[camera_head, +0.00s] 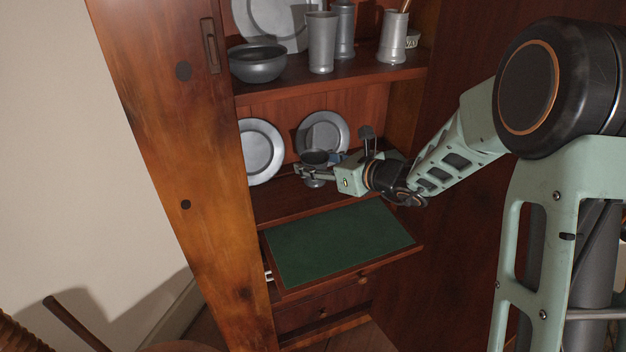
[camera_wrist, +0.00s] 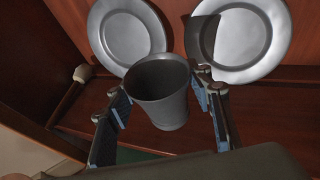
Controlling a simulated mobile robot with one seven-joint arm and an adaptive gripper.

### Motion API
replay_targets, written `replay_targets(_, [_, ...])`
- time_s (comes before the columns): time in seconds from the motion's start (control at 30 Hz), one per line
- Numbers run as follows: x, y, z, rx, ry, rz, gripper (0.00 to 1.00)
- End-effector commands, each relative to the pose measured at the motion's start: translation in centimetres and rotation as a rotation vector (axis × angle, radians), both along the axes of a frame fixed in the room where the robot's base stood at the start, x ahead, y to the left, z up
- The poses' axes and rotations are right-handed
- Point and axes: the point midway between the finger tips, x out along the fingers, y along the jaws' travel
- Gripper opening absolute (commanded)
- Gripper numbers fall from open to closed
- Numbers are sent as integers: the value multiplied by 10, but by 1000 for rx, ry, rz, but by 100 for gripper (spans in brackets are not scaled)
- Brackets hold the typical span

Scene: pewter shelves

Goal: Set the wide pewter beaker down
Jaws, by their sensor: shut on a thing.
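The wide pewter beaker (camera_wrist: 166,108) is upright between the two fingers of my gripper (camera_wrist: 162,98) in the wrist view, its dark open mouth toward the camera. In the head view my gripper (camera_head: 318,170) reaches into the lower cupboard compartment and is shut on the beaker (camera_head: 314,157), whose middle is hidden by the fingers. The beaker is above the lower shelf (camera_head: 275,200), in front of two plates. I cannot tell whether its base touches the shelf.
Two pewter plates, left (camera_head: 261,152) and right (camera_head: 335,130), lean on the back panel. A green-topped pull-out board (camera_head: 340,243) juts out below. The upper shelf (camera_head: 290,85) holds a bowl (camera_head: 258,63), a tall beaker (camera_head: 321,45) and other pewter. The cupboard's side wall (camera_head: 400,125) is right of my gripper.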

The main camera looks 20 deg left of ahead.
Motion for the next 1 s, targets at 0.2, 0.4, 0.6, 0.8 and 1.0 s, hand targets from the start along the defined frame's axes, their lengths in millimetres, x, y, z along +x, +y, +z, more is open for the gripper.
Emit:
replay_targets(0.2, [10,7,-13,1,-1,1,17])
replay_targets(0.4, [15,10,-40,0,2,2,17])
replay_targets(0.6, [16,10,-52,1,-2,0,17])
replay_targets(0.8, [16,10,-52,1,-1,1,17])
replay_targets(1.0, [15,10,-55,1,-1,1,58])
